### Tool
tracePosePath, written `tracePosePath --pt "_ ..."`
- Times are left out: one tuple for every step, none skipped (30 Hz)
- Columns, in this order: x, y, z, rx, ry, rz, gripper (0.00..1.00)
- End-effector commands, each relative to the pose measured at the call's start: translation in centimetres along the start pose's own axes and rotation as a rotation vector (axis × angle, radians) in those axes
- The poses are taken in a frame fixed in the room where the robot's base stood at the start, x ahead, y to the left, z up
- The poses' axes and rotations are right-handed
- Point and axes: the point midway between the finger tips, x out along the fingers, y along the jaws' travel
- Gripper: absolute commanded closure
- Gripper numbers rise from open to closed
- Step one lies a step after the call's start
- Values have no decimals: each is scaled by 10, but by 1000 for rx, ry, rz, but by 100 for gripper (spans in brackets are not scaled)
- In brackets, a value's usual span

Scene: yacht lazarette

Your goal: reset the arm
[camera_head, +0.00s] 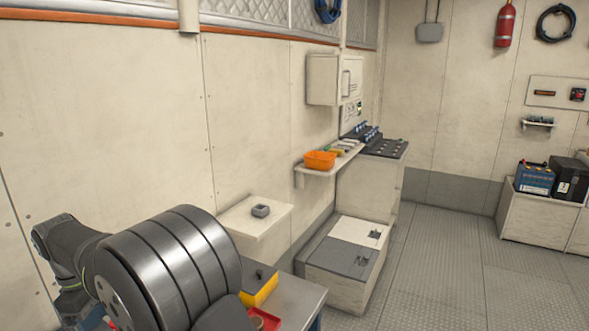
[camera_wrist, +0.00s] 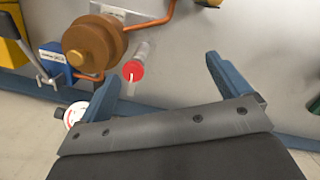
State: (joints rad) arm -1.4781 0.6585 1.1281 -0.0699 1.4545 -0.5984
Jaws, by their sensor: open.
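In the wrist view my gripper (camera_wrist: 160,90) has its two blue fingers spread wide apart. Nothing sits between the fingertips. Beyond them is a grey metal surface carrying a round copper-brown part (camera_wrist: 93,43) with a bent copper pipe. A red round cap or knob (camera_wrist: 133,71) on a clear cylinder lies just beyond the left finger. In the head view my dark arm fills the lower left, and the gripper itself cannot be made out there.
The wrist view shows a blue block (camera_wrist: 55,62) with a lever, a yellow item (camera_wrist: 12,50) and a round white-faced gauge (camera_wrist: 75,114). The head view shows a yellow-and-grey box (camera_head: 259,284), a wall shelf with an orange bin (camera_head: 320,160), and open floor (camera_head: 470,270) at right.

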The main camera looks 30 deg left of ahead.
Motion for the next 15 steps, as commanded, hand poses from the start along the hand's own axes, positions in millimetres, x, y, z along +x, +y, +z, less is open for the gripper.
tracePosePath --pt "1 -6 -4 26 -1 -4 6" --pt "2 -8 -6 46 -1 -6 6" --pt "2 -12 -9 72 -1 -9 6" --pt "3 -15 -11 92 0 -11 6" --pt "4 -18 -13 111 0 -14 6" --pt "7 -20 -15 139 -1 -18 6" --pt "9 -22 -16 158 0 -20 6" --pt "10 -23 -17 177 0 -22 6" --pt "12 -26 -19 201 1 -25 6" --pt "14 -27 -20 217 0 -27 6" --pt "15 -29 -21 232 0 -28 6" --pt "17 -30 -22 251 0 -31 6" --pt "18 -31 -22 263 0 -32 6" --pt "19 -32 -23 275 -1 -34 6" --pt "20 -33 -24 287 -1 -35 6"
